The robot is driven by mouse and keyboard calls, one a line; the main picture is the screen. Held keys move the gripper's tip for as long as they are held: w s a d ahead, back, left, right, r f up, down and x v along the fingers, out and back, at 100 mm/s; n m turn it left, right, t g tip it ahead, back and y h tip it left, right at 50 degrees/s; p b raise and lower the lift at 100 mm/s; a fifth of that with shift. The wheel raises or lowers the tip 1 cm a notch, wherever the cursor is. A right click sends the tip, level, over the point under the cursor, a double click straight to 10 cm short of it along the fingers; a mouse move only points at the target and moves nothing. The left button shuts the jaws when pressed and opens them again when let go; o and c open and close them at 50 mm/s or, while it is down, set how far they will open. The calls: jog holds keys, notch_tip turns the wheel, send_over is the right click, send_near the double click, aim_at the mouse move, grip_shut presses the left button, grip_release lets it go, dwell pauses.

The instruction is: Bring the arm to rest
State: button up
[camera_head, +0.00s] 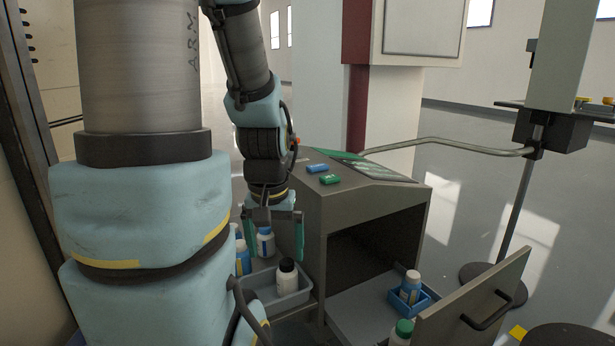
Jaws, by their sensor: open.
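My arm comes down from the top of the view, left of a grey control cabinet (345,222). My gripper (272,240) hangs at its end, pointing down beside the cabinet's left side. Its two green fingers are apart, and I see nothing held between them. A blue-and-white bottle (265,243) shows behind the fingers. A white bottle with a black cap (287,277) stands in a grey tray (262,283) below and slightly right of the gripper. The large arm links at the left hide part of the scene.
The cabinet's drawer (352,305) is pulled out and holds a blue bin (416,301) with a white bottle (410,287). A green-capped bottle (402,331) stands near the drawer front (480,303). A metal rail (450,143) crosses to a stand at the right. Open floor lies beyond.

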notch_tip(320, 180, up, 27)
jog(key=p, duration=2.4)
jog(key=shift+f, duration=0.1)
jog(key=shift+c, duration=0.2)
